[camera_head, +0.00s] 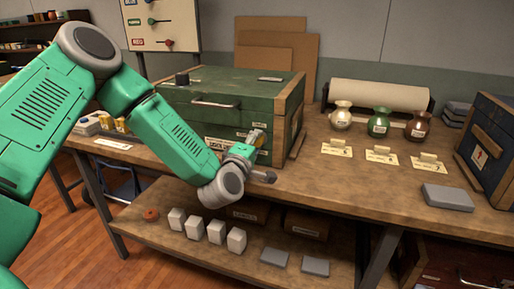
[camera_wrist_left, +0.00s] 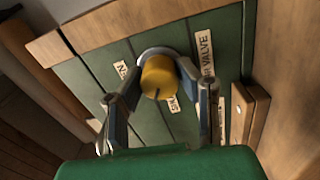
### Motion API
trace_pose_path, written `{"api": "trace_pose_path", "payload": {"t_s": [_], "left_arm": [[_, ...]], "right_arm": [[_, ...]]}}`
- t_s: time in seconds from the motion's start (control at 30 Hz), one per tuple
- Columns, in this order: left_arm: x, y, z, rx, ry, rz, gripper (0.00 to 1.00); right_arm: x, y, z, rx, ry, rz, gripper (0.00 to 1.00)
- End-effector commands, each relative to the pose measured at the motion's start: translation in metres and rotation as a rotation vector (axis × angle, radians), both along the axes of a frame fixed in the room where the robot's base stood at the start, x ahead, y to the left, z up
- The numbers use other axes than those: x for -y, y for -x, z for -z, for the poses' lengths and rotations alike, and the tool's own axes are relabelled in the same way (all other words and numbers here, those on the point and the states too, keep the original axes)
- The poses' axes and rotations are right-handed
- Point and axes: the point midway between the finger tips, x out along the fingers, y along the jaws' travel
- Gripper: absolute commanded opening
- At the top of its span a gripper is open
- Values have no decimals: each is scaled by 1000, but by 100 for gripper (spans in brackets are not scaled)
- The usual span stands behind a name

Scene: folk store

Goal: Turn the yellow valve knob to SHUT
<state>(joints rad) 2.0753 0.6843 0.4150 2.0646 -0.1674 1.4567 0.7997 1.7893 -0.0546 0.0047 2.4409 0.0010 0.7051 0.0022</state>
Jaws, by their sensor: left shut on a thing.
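The yellow valve knob (camera_wrist_left: 159,78) sticks out from the front of the green chest (camera_head: 184,107). A white label with the word VALVE (camera_wrist_left: 205,55) is beside it, with smaller, partly hidden labels around it. My right gripper is not in view.
On the bench to the right stand several vases (camera_head: 379,122) with cards, a grey flat box (camera_head: 447,197) and a dark blue box (camera_head: 488,148). White blocks (camera_head: 215,232) lie on the lower shelf. The bench front is mostly clear.

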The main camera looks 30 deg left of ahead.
Motion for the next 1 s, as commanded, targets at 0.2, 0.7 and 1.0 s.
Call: {"api": "trace_pose_path", "payload": {"t_s": [0.2, 0.7, 1.0], "left_arm": [[-2, 3, 12, 26, 197, -4, 1], [-1, 3, 12, 99, 512, -6, 1], [-1, 2, 10, 112, 569, -5, 0]], "right_arm": [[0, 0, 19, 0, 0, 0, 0], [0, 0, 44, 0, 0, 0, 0], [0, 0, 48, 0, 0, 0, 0]]}}
